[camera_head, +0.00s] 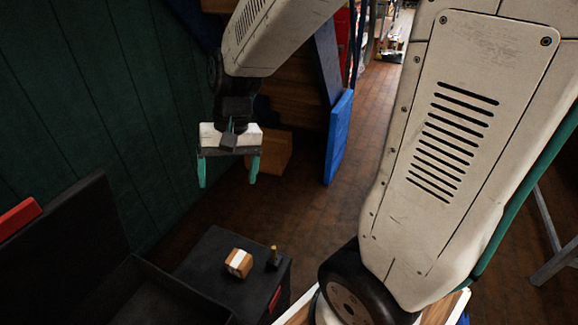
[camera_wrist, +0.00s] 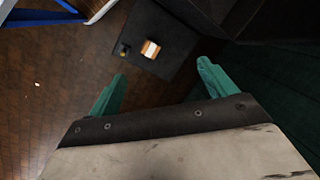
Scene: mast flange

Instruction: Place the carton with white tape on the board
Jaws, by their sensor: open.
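The carton with white tape (camera_head: 238,263) is a small brown box with a white band. It sits on top of a dark cabinet (camera_head: 215,285), and in the wrist view it (camera_wrist: 151,49) shows ahead of the fingers. My gripper (camera_head: 228,175) is open and empty, with its green fingers spread wide, above and beyond the cabinet in the head view. In the wrist view the fingers (camera_wrist: 162,75) are apart with nothing between them. A pale, wood-edged surface (camera_head: 452,308) at the bottom right may be the board; my arm hides much of it.
A small dark item with a yellow top (camera_head: 273,257) stands right of the carton. A black open bin (camera_head: 135,295) is at the lower left. A larger brown box (camera_head: 268,153) and a blue panel (camera_head: 339,137) stand behind. Brick floor lies clear in the middle.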

